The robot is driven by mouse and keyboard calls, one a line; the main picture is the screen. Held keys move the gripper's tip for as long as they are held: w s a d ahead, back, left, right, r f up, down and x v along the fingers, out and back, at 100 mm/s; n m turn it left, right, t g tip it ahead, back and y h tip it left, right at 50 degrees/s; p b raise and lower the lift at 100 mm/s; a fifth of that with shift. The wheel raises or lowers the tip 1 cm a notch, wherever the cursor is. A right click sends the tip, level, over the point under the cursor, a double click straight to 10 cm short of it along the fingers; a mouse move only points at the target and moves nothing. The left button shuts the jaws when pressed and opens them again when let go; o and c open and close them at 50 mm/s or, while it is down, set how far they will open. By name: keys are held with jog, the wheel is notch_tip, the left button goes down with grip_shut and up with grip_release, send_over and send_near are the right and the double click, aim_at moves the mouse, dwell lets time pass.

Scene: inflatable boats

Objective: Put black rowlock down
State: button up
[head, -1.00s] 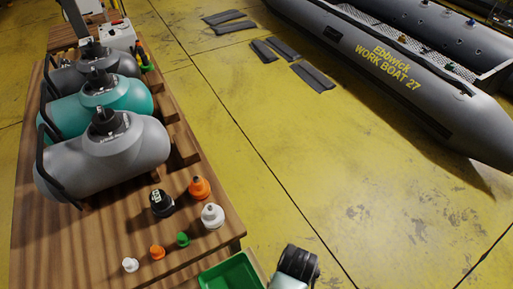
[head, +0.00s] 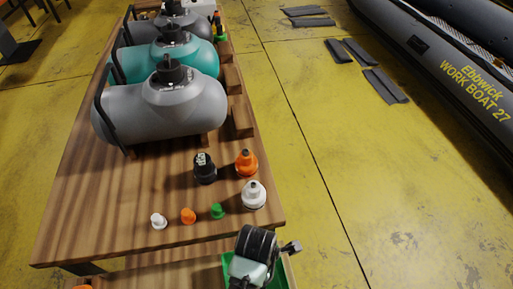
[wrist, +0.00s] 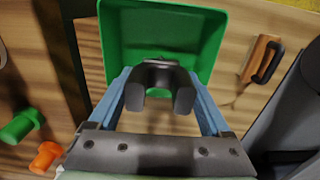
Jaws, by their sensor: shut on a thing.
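The black rowlock (wrist: 184,92) is a dark U-shaped piece in the wrist view. My gripper (wrist: 158,78), with blue fingers, is shut on it, and its two prongs point back toward the camera. The rowlock shows in front of the green bin (wrist: 212,30); its height above the bin cannot be told. In the head view, the end of my arm (head: 255,258) covers most of the green bin (head: 227,268) at the bench's near end. The rowlock cannot be made out clearly there.
A wooden bench (head: 110,205) carries grey (head: 160,112) and teal cylinders. Near its front edge stand a black valve (head: 204,168), an orange valve (head: 246,163), a white valve (head: 253,195) and small plugs (head: 188,216). A wood-and-black tool (wrist: 262,62) lies right of the bin.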

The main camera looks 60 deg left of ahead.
notch_tip(320, 180, down, 7)
jog(key=shift+r+b, duration=0.15)
jog(key=shift+b, duration=0.25)
jog(key=shift+f, duration=0.6)
jog(key=o, duration=1.2)
jog(key=shift+o, duration=0.2)
jog(key=shift+r, duration=0.1)
notch_tip(320, 180, up, 13)
jog(key=shift+p, duration=0.9)
